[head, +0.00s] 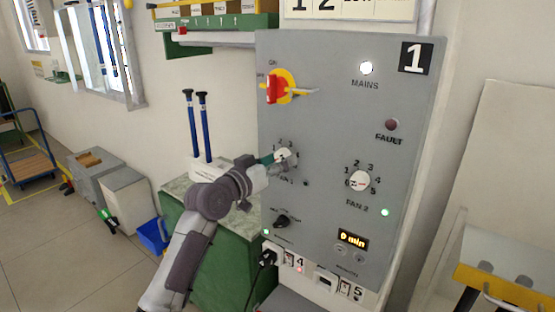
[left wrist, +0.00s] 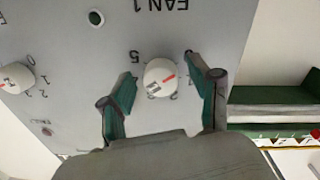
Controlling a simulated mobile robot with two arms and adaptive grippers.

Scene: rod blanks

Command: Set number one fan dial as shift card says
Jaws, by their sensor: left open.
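Panel number one (head: 330,120) carries a white fan 1 dial (head: 288,157), which shows upside down in the left wrist view (left wrist: 158,74). Its red mark points to the right and slightly up in the wrist view; the number it meets is not readable. My left gripper (head: 277,158) is at this dial. In the wrist view its green-padded fingers (left wrist: 166,82) are open, one on each side of the dial, with gaps between. The fingers hide part of the scale. A card (head: 350,9) above the panel is cut off, with large "12" digits. My right gripper is not in view.
The fan 2 dial (head: 359,181) is to the right of fan 1. A red-yellow mains switch (head: 275,89) sits above and a black selector (head: 288,220) below. A green cabinet (head: 232,250) with blue-handled tools (head: 206,130) stands left of the panel.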

